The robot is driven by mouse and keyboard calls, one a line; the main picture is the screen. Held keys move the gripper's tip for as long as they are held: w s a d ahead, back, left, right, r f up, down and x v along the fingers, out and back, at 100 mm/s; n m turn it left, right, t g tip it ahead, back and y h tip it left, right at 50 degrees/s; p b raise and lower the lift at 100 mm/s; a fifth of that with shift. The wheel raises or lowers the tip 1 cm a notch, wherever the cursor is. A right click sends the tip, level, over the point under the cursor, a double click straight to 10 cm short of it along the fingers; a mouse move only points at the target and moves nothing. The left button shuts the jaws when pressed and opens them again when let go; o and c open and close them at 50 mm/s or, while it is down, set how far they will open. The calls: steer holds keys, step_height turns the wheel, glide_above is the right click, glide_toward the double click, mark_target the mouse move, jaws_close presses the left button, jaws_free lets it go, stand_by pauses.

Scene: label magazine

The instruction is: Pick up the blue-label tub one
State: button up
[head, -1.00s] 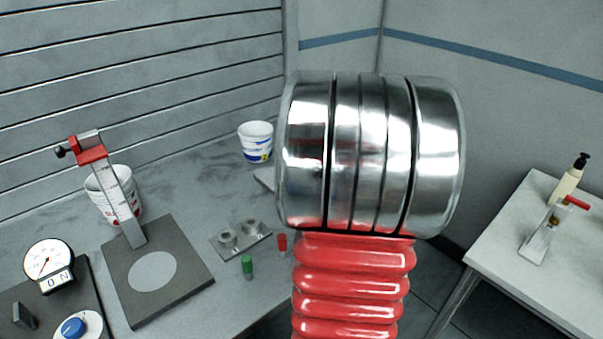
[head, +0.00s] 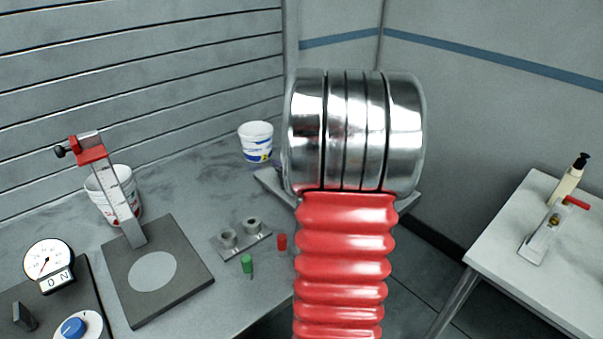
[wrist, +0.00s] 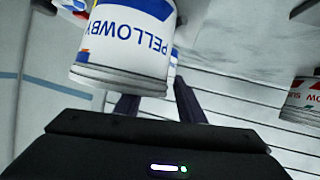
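The blue-label tub (head: 256,143) is white and stands upright on the bench near the back corner in the head view. In the wrist view it is large and upside down, with blue lettering on its label (wrist: 126,40). My gripper (wrist: 160,100) shows its two dark fingers apart, close by the tub's rim. The left finger is partly covered by the tub, so the exact contact is hidden. In the head view my arm hides the gripper.
A red-label tub (head: 127,186) stands behind a post fixture (head: 123,208) at left; it also shows in the wrist view (wrist: 302,98). A two-cup metal block (head: 240,240), a green piece (head: 247,263) and a red piece (head: 282,242) are on the bench. A white side table (head: 515,230) is at right.

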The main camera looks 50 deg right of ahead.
jaws_close()
stand_by(0.5)
